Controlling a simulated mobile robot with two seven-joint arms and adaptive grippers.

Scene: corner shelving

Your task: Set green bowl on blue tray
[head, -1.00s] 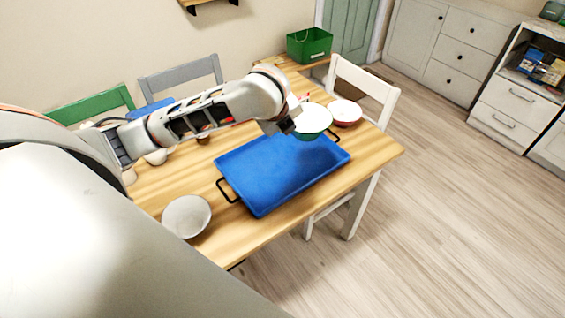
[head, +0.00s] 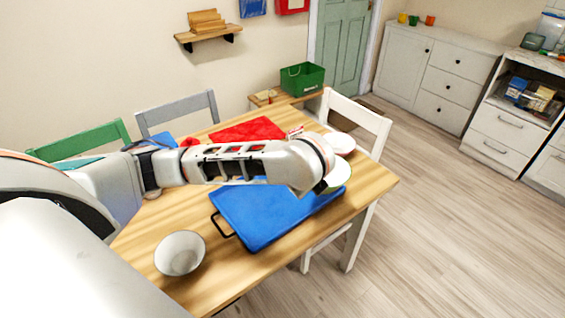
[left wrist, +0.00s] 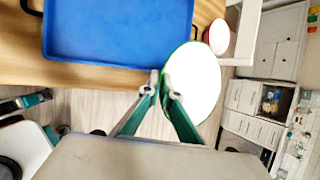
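The green bowl, white inside with a green rim, shows in the head view (head: 341,175) behind the end of my left arm, by the tray's far right corner. In the left wrist view the bowl (left wrist: 196,88) is tilted, its white inside facing the camera. My left gripper (left wrist: 164,84) has its fingertips together at the bowl's rim and appears shut on it. The blue tray (head: 262,222) lies on the wooden table, its far part hidden by my arm; it also fills the upper left of the wrist view (left wrist: 105,32). My right gripper is not in view.
A red-rimmed white bowl (head: 341,143) stands just beyond the green bowl. A plain white bowl (head: 180,254) stands at the near left, and a red tray (head: 247,130) lies at the back. Chairs surround the table. The visible blue tray surface is empty.

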